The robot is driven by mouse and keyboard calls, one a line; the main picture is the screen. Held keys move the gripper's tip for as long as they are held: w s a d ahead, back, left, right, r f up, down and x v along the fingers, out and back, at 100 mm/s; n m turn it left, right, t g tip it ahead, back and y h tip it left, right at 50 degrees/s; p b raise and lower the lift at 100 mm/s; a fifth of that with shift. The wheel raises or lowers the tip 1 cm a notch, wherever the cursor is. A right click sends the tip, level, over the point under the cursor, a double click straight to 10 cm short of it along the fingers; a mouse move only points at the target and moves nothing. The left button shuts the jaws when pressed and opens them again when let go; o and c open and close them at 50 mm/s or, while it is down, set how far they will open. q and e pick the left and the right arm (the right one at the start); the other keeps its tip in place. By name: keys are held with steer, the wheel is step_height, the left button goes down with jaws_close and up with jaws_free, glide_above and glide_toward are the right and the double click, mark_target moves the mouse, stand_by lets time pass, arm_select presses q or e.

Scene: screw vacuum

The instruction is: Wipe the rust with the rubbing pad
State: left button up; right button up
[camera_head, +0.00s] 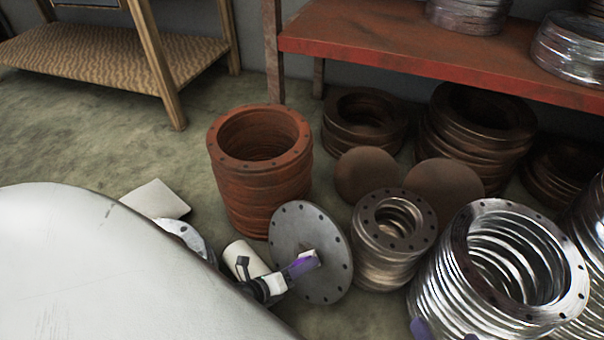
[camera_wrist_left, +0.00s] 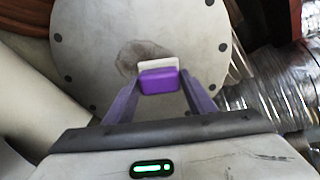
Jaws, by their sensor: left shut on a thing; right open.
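A grey round flange plate (camera_head: 297,226) with bolt holes around its rim leans tilted in the middle of the head view. It also fills the top of the left wrist view (camera_wrist_left: 105,30), where a brownish rust patch (camera_wrist_left: 138,52) shows near its middle. My left gripper (camera_head: 306,260) is shut on the purple-and-white rubbing pad (camera_wrist_left: 160,80), in front of the plate. The pad overlaps the lower right of the patch in the wrist view; I cannot tell if it touches. Two purple fingertips of my right gripper (camera_head: 445,334) show apart at the bottom edge, over shiny rings.
A rusty ring stack (camera_head: 262,185) stands behind the plate. A smaller grey ring stack (camera_head: 385,260) and a large shiny ring stack (camera_head: 440,275) stand to its right. A red bench (camera_head: 400,45) stands behind, with dark rings (camera_head: 365,110) beneath.

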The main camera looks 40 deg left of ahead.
arm_select(q)
steer(key=shift+p+v, duration=0.95)
steer(key=shift+v, duration=1.65)
steer(key=shift+s, duration=0.1)
steer(key=shift+p+v, duration=0.6)
steer(key=shift+v, duration=0.8)
